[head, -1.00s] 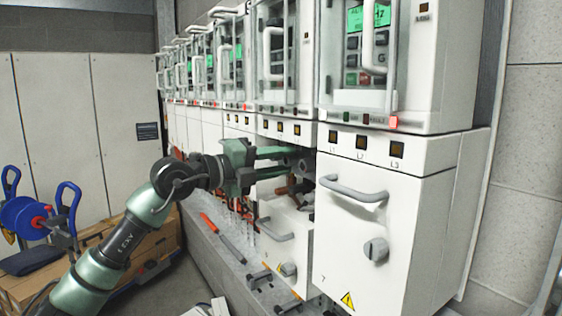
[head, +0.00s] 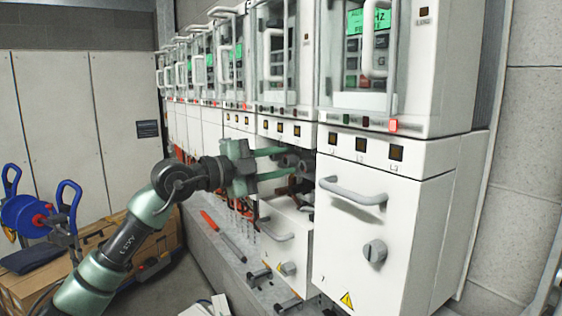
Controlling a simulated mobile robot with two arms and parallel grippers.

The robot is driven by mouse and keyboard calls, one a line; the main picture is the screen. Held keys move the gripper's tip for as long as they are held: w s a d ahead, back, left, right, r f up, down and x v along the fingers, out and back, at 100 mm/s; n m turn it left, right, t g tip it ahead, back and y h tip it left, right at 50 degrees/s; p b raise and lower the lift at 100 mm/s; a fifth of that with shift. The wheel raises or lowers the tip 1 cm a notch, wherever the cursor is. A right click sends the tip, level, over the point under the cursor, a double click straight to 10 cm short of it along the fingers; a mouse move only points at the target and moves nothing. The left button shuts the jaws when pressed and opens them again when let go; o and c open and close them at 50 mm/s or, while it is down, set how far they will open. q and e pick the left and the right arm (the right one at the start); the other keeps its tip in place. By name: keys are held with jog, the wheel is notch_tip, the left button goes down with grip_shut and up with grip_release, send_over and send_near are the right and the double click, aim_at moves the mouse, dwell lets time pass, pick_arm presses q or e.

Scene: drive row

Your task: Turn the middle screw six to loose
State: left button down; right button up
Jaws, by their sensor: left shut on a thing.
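My left gripper (head: 290,163) reaches from the left into the open lower compartment of the cabinet second from the front. Its two green fingers are closed around a small grey, knob-like part, which I take to be the middle screw (head: 293,159). The fingers hide most of it, so its turn position cannot be read. Dark and reddish parts show below the fingers inside the compartment. The compartment's white door (head: 286,252), with a grey handle (head: 277,229), stands below the gripper. My right gripper is not in view.
The nearest cabinet's closed door (head: 360,240), with a handle and knob, stands right of the gripper. An orange-and-grey tool (head: 224,236) lies on the grey ledge.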

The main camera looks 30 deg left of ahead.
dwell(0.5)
pick_arm(q)
jog(key=c, duration=1.1)
grip_release()
jog(key=b+v, duration=0.5)
jog(key=v, duration=0.2)
jog(key=shift+s+a+b, duration=0.2)
jog(key=shift+s+b, duration=0.1)
jog(key=shift+s, duration=0.05)
